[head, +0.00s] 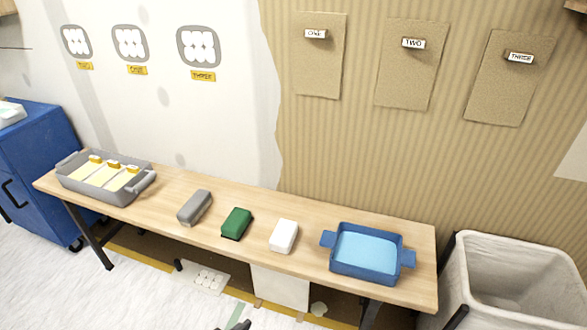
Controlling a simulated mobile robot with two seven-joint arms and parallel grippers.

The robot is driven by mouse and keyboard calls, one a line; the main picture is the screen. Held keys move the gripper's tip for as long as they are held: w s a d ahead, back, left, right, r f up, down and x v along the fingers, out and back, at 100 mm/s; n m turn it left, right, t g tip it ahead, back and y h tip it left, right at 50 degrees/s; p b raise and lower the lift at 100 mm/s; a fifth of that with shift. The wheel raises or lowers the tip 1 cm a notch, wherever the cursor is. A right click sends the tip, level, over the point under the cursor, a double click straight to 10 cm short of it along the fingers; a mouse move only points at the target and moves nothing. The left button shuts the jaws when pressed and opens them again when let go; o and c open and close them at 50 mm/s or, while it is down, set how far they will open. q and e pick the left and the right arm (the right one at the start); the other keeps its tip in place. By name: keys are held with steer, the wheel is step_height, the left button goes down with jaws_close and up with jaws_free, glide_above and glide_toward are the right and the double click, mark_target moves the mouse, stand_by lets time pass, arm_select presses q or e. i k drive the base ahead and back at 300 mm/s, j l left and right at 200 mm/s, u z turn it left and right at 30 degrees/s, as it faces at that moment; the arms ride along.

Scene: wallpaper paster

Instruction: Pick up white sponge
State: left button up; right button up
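The white sponge (283,236) is a small rounded block. It lies on the wooden table (304,212), near the middle of the front part. A green sponge (236,223) lies to its left, and a grey sponge (195,207) lies farther left. Gaps separate all three. Neither of my grippers can be made out in the head view. A small dark shape at the bottom edge is too cut off to identify.
A blue tray (325,238) with light blue liquid stands right of the white sponge. A grey tray (137,192) with yellow contents stands at the table's left end. A bin (456,285) stands at the right, a blue cabinet (45,140) at the left. The wall is behind the table.

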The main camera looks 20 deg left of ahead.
mark_target(281, 241)
steer(key=i+j+z, duration=0.25)
steer(key=i+j, duration=0.2)
steer(key=j, duration=0.25)
steer(key=i+j+z, duration=0.15)
steer(key=j, duration=0.2)
steer(key=i+j+z, duration=0.1)
steer(key=j, duration=0.3)
steer(key=i, duration=0.1)
